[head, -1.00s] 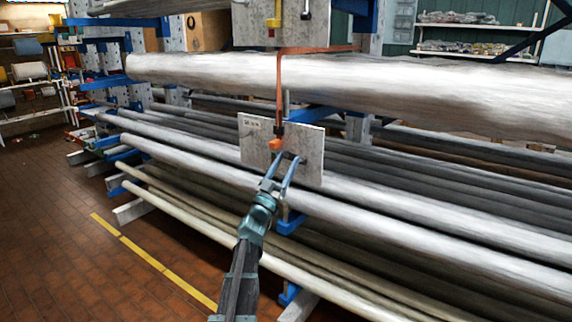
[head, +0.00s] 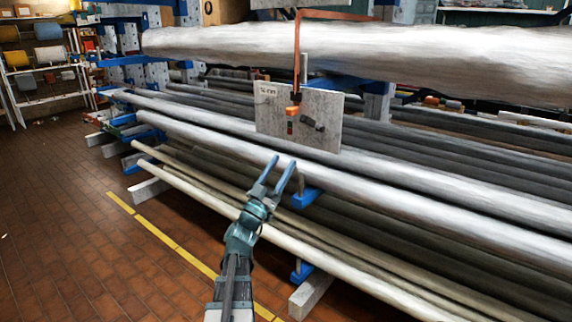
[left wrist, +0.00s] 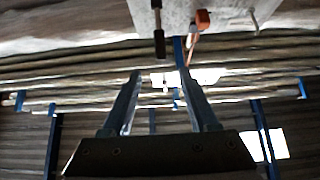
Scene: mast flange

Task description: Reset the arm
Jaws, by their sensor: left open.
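My left gripper (head: 279,168) is open and empty in the head view, its two blue-grey fingers pointing up toward the rack. It is below and apart from a grey plate (head: 330,104) that stands in front of the pipes. The plate carries an orange part (head: 293,110) at the lower end of an orange strip (head: 297,55), and a dark piece (head: 313,124) beside it. In the left wrist view, the open fingers (left wrist: 163,76) have nothing between them that they hold, and the plate (left wrist: 225,14) shows at the top with the orange part (left wrist: 203,18). My right gripper is not in view.
Long pale pipes (head: 400,183) lie across the rack, close behind my left gripper. A thick pipe (head: 350,50) runs above. Blue rack supports (head: 305,198) stick out below. The brick floor (head: 70,250) with a yellow line (head: 150,241) is clear at left.

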